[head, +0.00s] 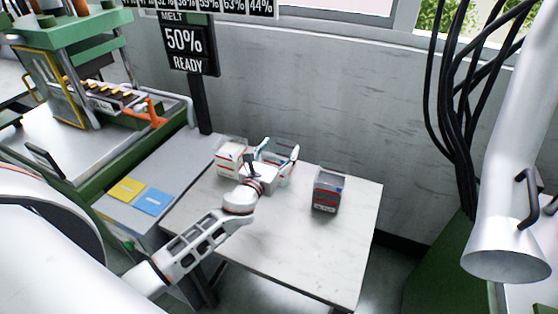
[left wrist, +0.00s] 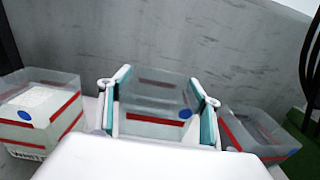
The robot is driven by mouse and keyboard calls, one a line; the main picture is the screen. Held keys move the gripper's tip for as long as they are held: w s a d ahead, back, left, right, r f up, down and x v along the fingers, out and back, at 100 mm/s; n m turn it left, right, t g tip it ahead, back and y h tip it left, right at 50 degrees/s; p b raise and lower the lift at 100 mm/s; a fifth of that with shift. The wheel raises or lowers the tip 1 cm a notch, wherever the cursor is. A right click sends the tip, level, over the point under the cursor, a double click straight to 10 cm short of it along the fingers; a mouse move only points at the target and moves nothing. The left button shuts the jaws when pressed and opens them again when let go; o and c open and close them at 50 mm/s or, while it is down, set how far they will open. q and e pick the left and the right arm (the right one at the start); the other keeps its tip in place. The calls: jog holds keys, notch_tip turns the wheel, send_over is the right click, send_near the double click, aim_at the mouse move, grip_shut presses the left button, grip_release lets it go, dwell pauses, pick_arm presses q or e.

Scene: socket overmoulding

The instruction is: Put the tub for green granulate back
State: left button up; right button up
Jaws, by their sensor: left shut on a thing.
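My left gripper (head: 277,152) reaches over the small light table and is shut on a clear tub (left wrist: 155,108). The tub has red stripes and a blue dot, and sits upright between the two teal-padded fingers. My gripper partly hides it in the head view, so its contents and whether it touches the table are unclear. A similar tub with white contents (head: 230,160) stands just left of it. A third tub with dark grey contents (head: 327,190) stands apart to the right. My right gripper is not in view.
The light table (head: 300,245) is clear at its front and right. A grey wall (head: 330,110) stands behind it. Yellow (head: 126,189) and blue (head: 151,201) cards lie on the grey bench at left, near a green press (head: 75,45). A white pipe with a flared mouth (head: 505,250) hangs at right.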

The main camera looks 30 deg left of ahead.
aim_at(285, 149)
pick_arm(q)
notch_tip(285, 149, down, 3)
jog(key=shift+f+b, duration=0.1)
jog(key=shift+b, duration=0.55)
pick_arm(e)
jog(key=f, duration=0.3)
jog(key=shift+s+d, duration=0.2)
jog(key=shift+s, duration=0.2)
pick_arm(q)
jog(key=o, duration=2.1)
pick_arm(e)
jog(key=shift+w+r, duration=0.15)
